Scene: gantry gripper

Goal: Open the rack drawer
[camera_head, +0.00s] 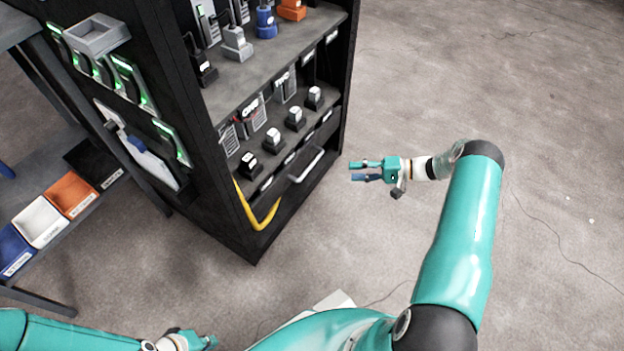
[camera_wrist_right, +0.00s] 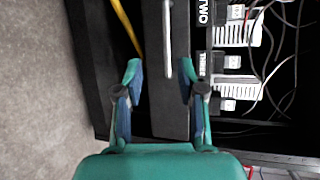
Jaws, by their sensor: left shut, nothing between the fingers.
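The black rack (camera_head: 222,185) stands left of centre in the head view. Its low drawer (camera_head: 283,193) has a black front that looks flush with the rack, and a silver bar handle (camera_head: 306,165). My right gripper (camera_head: 366,171) is open and empty, apart from the handle, its fingers pointing left at it. In the right wrist view the handle (camera_wrist_right: 168,40) stands ahead of the spread fingers (camera_wrist_right: 159,80), nearer the right finger. My left gripper (camera_head: 200,341) is low at the bottom edge, shut and empty, away from the rack.
A yellow cable (camera_head: 258,222) hangs down by the drawer's left end. Shelves above hold black and grey plugs (camera_head: 272,138). A side bench at the left carries white (camera_head: 40,222), orange and blue bins.

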